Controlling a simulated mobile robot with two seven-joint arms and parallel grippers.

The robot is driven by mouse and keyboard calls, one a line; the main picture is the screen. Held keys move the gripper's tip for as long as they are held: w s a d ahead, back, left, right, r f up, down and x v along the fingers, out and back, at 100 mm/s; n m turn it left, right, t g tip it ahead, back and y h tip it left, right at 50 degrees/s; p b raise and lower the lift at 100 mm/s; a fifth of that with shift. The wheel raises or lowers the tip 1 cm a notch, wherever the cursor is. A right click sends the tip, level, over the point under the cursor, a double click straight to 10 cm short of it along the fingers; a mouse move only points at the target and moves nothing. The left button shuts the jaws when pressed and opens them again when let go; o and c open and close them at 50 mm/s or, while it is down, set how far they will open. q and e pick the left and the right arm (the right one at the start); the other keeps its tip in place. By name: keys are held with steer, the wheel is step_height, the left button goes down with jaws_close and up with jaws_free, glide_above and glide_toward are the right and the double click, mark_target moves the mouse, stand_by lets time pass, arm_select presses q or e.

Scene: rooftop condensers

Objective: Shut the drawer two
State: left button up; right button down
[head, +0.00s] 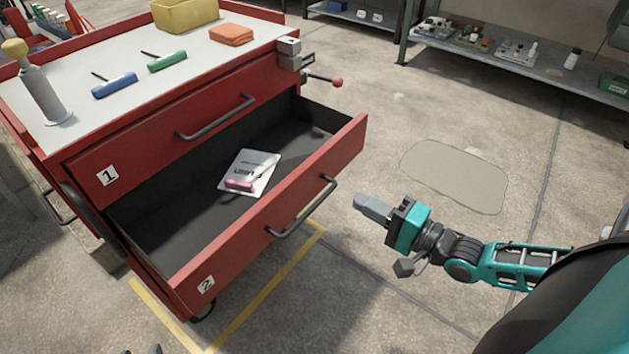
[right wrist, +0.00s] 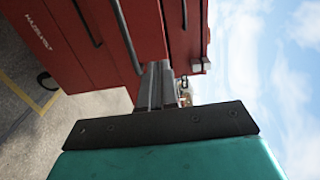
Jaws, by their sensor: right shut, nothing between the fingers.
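Inside lie a white printed packet (head: 262,165) and a pink-red object (head: 239,185). My right gripper (head: 372,207) is shut and empty, to the right of the drawer front and apart from its handle, fingers pointing toward it. In the right wrist view its fingers (right wrist: 158,85) lie together before red cabinet surfaces. Small dark tips at the head view's bottom edge may be my left gripper (head: 143,350); its jaws are unclear.
Drawer one (head: 150,140) above is shut. The cabinet top holds a blue-handled tool (head: 115,86), a green-handled tool (head: 168,63), orange cloths (head: 231,35) and a yellow bin (head: 185,14). A vise (head: 290,52) juts from its corner. Floor right of the drawer is clear.

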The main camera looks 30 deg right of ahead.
mark_target(307, 172)
steer(key=b+x, duration=0.3)
steer(key=x, duration=0.8)
steer(key=shift+w, duration=0.1)
arm_select(q)
steer(key=shift+d+f, duration=0.25)
steer(key=shift+f, duration=0.3)
steer(key=shift+d+f, duration=0.2)
steer(key=shift+f, duration=0.35)
steer(key=shift+w, duration=0.1)
arm_select(e)
steer(key=shift+w+a, duration=0.1)
